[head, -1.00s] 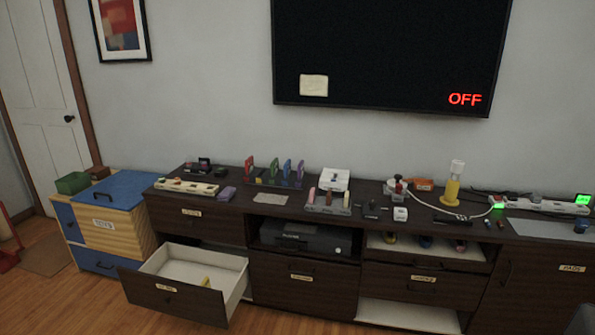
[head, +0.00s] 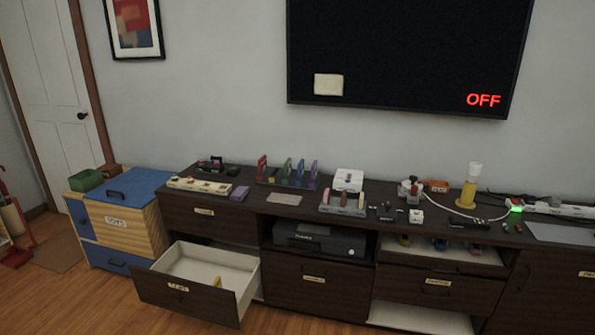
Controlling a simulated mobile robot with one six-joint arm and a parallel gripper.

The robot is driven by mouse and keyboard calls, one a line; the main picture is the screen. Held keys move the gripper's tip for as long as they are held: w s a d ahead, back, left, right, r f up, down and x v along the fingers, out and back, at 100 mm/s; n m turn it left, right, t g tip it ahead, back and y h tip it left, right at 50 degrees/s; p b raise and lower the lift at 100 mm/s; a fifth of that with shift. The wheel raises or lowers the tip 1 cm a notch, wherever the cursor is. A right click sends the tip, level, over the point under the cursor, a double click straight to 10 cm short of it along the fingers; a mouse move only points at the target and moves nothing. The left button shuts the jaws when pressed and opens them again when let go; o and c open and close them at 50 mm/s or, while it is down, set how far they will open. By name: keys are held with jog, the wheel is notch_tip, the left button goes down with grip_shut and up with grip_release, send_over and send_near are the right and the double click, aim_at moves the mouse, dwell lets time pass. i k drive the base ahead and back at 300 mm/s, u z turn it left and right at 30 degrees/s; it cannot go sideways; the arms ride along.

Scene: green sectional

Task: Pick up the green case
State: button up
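A thin green case (head: 287,168) stands upright in a dark rack (head: 272,182) on top of the long dark cabinet, below and left of the TV. A red case (head: 262,168) stands to its left, and a blue case (head: 299,170) and a purple case (head: 313,171) stand to its right. The cases are small and far off in the head view. My gripper is not in view.
An open drawer (head: 247,290) juts from the cabinet's lower left with a small yellow thing inside. A blue-topped toy box (head: 130,188) bears a green bin (head: 86,180). Wooden floor (head: 70,300) shows clear at the lower left.

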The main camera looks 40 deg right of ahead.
aim_at(288, 165)
jog(key=u, duration=0.05)
jog(key=i, duration=1)
jog(key=z, duration=0.05)
